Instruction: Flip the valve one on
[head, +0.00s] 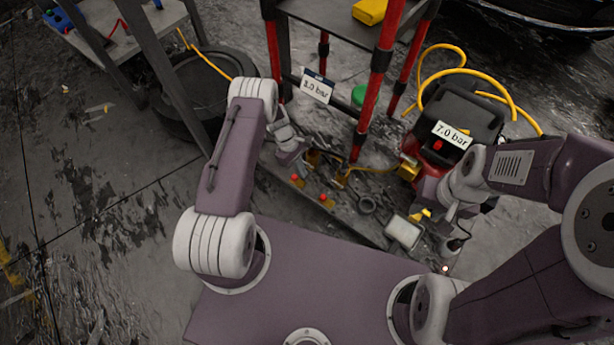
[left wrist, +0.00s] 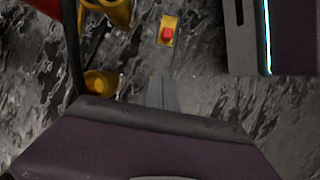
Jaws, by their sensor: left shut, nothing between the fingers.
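My left gripper (head: 291,151) is over the low grey bench strip (head: 350,225). In the left wrist view its fingers (left wrist: 163,92) are together with nothing between them. Small yellow-brass fittings (head: 312,157) stand just right of it. Two small yellow pieces with red tops, one left (head: 297,179) and one right (head: 325,199), sit on the strip. The left wrist view shows a yellow block with a red button (left wrist: 167,31) ahead of the fingers and a round yellow knob (left wrist: 100,83) to their left. I cannot tell which is valve one. My right gripper (head: 436,222) is at the right; its fingers are unclear.
A red-posted rack (head: 367,100) with a "3.0 bar" sign (head: 317,86) stands behind. A black and red compressor (head: 458,112) with a "7.0 bar" sign and yellow hose is at right. A dark round drum (head: 200,85) is at left. Open floor lies far left.

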